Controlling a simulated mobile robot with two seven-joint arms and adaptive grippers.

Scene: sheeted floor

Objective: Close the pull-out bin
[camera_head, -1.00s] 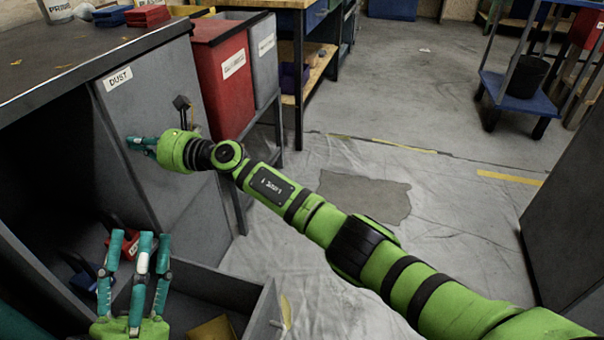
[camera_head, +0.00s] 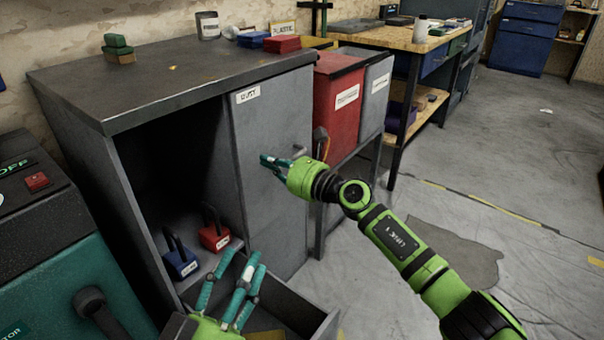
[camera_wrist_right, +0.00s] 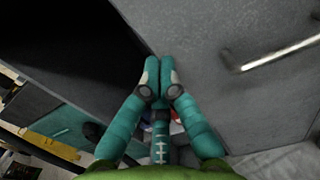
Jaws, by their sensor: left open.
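A grey panel labelled "DUST" (camera_head: 275,150) stands upright beside the dark open compartment of a grey cabinet (camera_head: 180,75). Low down, an open grey box (camera_head: 327,325) sticks out from the cabinet, with something yellow inside; its near part is cut off. My right gripper (camera_head: 270,160) is in front of the DUST panel, fingers together. In the right wrist view its fingertips (camera_wrist_right: 158,75) meet beside a grey panel with a metal handle (camera_wrist_right: 283,52), apart from the handle; contact with the panel is unclear. My left gripper (camera_head: 237,272) is open, over the box's left part.
A blue padlock (camera_head: 180,260) and a red padlock (camera_head: 215,235) sit low in the compartment. A red bin (camera_head: 338,100) and a grey bin (camera_head: 375,95) stand right of the cabinet. A teal machine (camera_head: 70,290) is at left.

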